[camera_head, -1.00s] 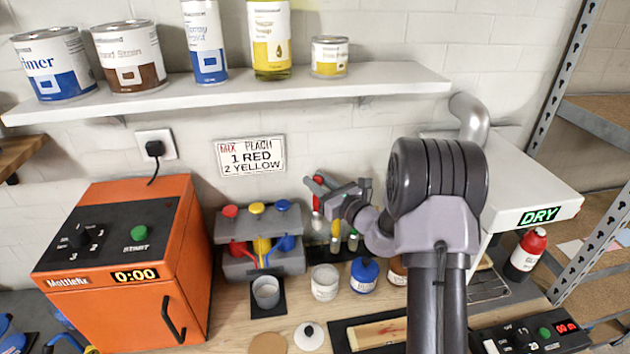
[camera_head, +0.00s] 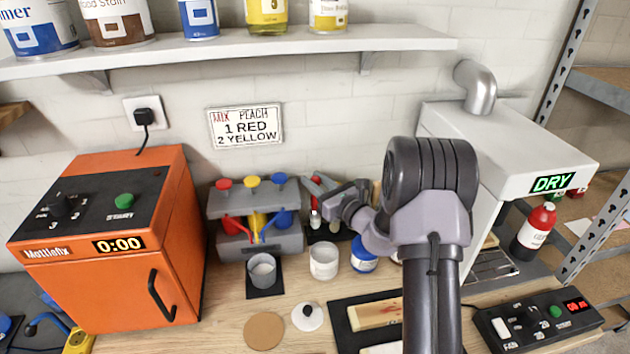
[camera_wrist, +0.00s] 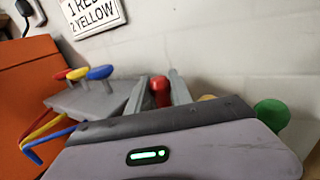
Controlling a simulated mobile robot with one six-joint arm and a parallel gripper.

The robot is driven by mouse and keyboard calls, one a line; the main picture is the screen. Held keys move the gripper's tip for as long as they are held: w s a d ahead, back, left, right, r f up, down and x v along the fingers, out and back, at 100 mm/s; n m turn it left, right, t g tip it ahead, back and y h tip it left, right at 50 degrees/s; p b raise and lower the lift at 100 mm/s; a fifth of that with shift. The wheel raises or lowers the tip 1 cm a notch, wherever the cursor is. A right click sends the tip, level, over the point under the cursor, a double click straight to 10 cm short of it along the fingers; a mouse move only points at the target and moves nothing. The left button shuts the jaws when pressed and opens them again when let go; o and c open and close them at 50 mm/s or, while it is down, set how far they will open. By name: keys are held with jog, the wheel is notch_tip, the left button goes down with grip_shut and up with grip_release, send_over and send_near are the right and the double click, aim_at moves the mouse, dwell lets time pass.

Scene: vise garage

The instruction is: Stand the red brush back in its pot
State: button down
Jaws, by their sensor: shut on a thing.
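The red brush (camera_head: 317,181) is held in my gripper (camera_head: 320,188), at the back of the bench right of the paint dispenser. In the wrist view its rounded red handle end (camera_wrist: 160,92) stands between my two grey fingers. In the head view its pale lower part (camera_head: 315,217) hangs roughly upright below the fingers, over a dark stand (camera_head: 322,236) by the wall. My arm partly covers this area. I cannot tell whether the brush tip is inside a pot or touching anything.
The dispenser (camera_head: 262,235) with red, yellow and blue knobs is close on the left. A grey cup (camera_head: 262,272), a white jar (camera_head: 324,262) and a blue-labelled jar (camera_head: 363,256) stand in front. A green handle end (camera_wrist: 272,113) is right of my gripper. The shelf (camera_head: 230,55) is above.

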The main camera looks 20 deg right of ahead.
jog(key=c, duration=1.1)
grip_release()
jog(key=shift+o, duration=0.2)
jog(key=p+v, duration=0.1)
jog(key=v, duration=1.6)
jog(key=shift+s, duration=0.25)
jog(key=shift+a+r, duration=0.1)
